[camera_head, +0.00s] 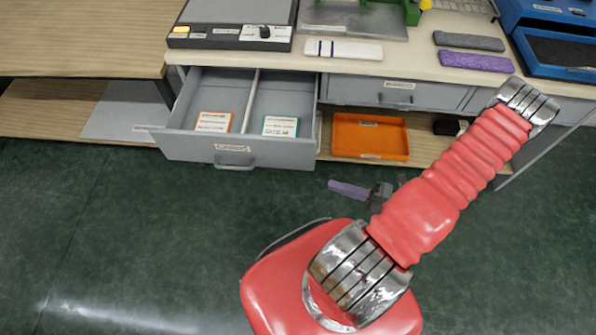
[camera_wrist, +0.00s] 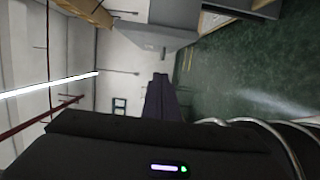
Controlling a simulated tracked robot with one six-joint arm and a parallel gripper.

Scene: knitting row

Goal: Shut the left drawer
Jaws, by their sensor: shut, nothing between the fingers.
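The left drawer (camera_head: 235,154) is grey and stands pulled out from under the worktop, with a handle and a label on its front. A divider splits it, and a card pack lies in each half: one with an orange edge (camera_head: 214,121) and one with a teal edge (camera_head: 280,126). My gripper (camera_head: 333,185) is shut and empty, its purple-grey fingers pointing left. In the picture it is just right of and below the drawer's right front corner, apart from it. The fingers also show in the wrist view (camera_wrist: 160,82), below a grey surface that may be the drawer.
The neighbouring drawer (camera_head: 395,95) is shut. An orange tray (camera_head: 370,137) and a small black object (camera_head: 447,126) rest on the lower shelf. The worktop (camera_head: 400,60) carries a grey case, a blue box and small blocks. Green floor is clear before the drawer.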

